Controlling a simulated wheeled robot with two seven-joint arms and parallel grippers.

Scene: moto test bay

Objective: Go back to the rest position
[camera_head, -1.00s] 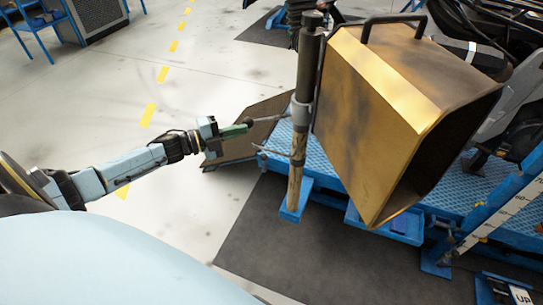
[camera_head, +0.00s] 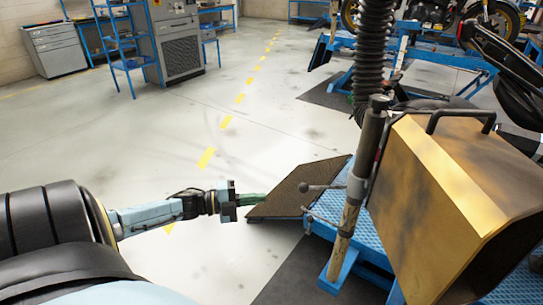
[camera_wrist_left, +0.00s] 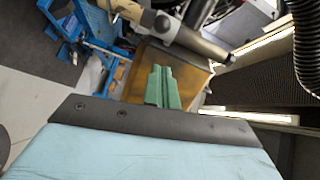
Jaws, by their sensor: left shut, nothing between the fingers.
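My left gripper (camera_head: 252,199) reaches in from the left in the head view, with green fingers pointing right. It is shut and empty. Its fingertips appear in front of the dark ramp plate (camera_head: 305,187), to the left of the upright post. I cannot tell the exact gap. In the left wrist view the green fingers (camera_wrist_left: 163,88) are together, with the yellow-brown hood behind them. My right gripper is not in view.
A post with clamp handles (camera_head: 352,200) and a large yellow-brown hood (camera_head: 430,200) stand at the right by a blue platform (camera_head: 323,222). A black hose (camera_head: 371,50) hangs above. Open floor (camera_head: 200,120) lies to the left. Cabinets (camera_head: 55,50) and a blue shelf stand far back.

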